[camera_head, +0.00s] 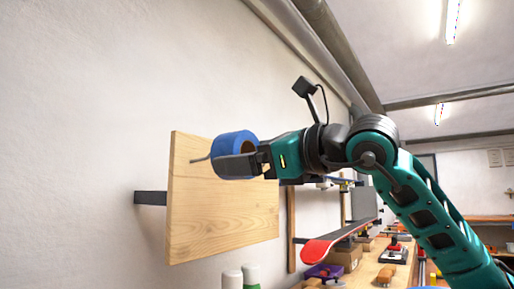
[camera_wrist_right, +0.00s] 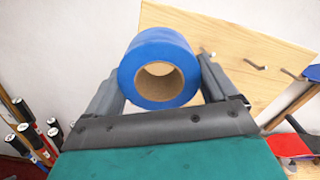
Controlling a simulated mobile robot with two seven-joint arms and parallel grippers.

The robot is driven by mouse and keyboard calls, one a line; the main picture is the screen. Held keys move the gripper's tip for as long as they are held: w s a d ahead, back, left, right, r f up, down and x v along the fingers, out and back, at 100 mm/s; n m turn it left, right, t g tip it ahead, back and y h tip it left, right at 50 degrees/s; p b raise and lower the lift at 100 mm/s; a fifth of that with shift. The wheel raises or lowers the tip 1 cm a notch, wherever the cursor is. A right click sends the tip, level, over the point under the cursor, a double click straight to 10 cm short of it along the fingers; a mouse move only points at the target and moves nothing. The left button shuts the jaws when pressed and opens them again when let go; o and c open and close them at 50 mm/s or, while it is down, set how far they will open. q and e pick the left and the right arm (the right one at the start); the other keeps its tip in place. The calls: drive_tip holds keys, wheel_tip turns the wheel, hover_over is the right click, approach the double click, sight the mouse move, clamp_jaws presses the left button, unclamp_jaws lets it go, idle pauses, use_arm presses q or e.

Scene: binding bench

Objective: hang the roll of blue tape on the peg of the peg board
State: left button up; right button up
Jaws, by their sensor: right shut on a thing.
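My right gripper (camera_head: 236,162) is shut on the roll of blue tape (camera_head: 234,142), which has a brown cardboard core. In the wrist view the roll (camera_wrist_right: 160,45) sits between the two fingers with its hole facing the camera. The wooden peg board (camera_head: 222,222) stands out from the wall behind the roll. One grey peg (camera_head: 200,159) shows just left of the roll in the head view. In the wrist view several pegs show right of the roll, one near the middle (camera_wrist_right: 255,65). No peg shows through the hole. My left gripper is out of view.
A dark bracket (camera_head: 150,198) joins the board to the wall. A red-ended long dark piece (camera_head: 318,250) lies right of the board, above a bench (camera_head: 367,272) with boxes and tools. White-capped bottles (camera_head: 250,274) stand below the board. The space left of the board is clear.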

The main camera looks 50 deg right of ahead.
drive_tip(key=shift+w+a+r+p, duration=0.15)
drive_tip(key=shift+w+p, duration=0.5)
drive_tip(key=shift+w, duration=0.35)
drive_tip(key=shift+w+p, duration=0.45)
drive_tip(key=shift+w, duration=0.1)
drive_tip(key=w+p, duration=0.4)
drive_tip(key=w, duration=0.1)
drive_tip(key=shift+a+f+p, duration=0.2)
drive_tip(key=shift+f+p, duration=0.05)
drive_tip(key=shift+p, duration=0.15)
drive_tip(key=shift+w+f, duration=0.2)
drive_tip(key=shift+f, duration=0.3)
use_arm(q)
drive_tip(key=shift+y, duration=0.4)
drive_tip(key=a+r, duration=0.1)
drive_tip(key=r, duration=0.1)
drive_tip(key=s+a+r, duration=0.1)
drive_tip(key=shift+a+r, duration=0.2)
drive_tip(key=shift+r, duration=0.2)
use_arm(e)
drive_tip(key=shift+a, duration=0.1)
drive_tip(key=shift+w+f, duration=0.1)
drive_tip(key=shift+f, duration=0.15)
